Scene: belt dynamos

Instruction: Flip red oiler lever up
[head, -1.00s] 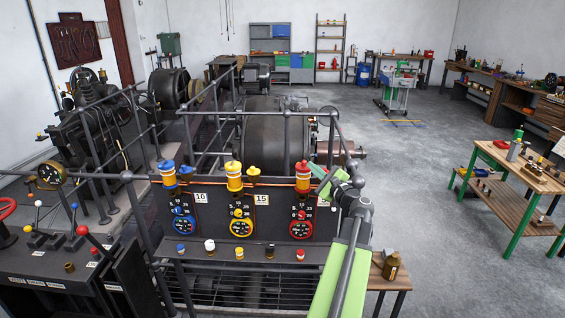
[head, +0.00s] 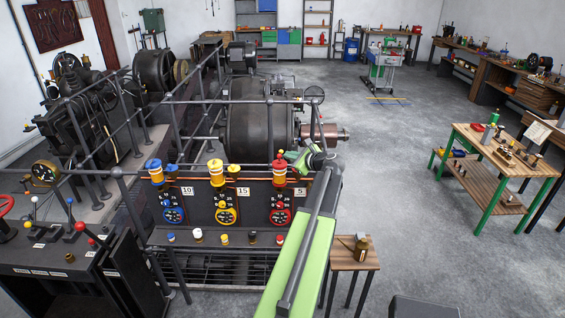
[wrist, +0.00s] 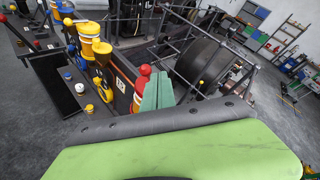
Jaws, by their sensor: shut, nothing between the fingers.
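The red oiler (head: 279,175), with a red cap and a yellow-orange body, stands at the right end of the panel's top edge in the head view. Its red top (wrist: 145,70) shows in the wrist view, just left of my green fingers. My gripper (head: 292,156) is shut and empty, close beside the oiler's right side near its cap. In the wrist view my gripper (wrist: 157,88) partly covers the oiler's body. I cannot tell whether it touches the oiler. The oiler's lever is too small or hidden to make out, so its position is unclear.
A yellow oiler (head: 216,173) and a blue oiler (head: 155,172) stand farther left on the same panel. Dials sit below them. Grey railings (head: 205,101) run behind, before a large dark dynamo (head: 258,118). A small wooden stool (head: 343,256) holds a brass can. Open floor lies to the right.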

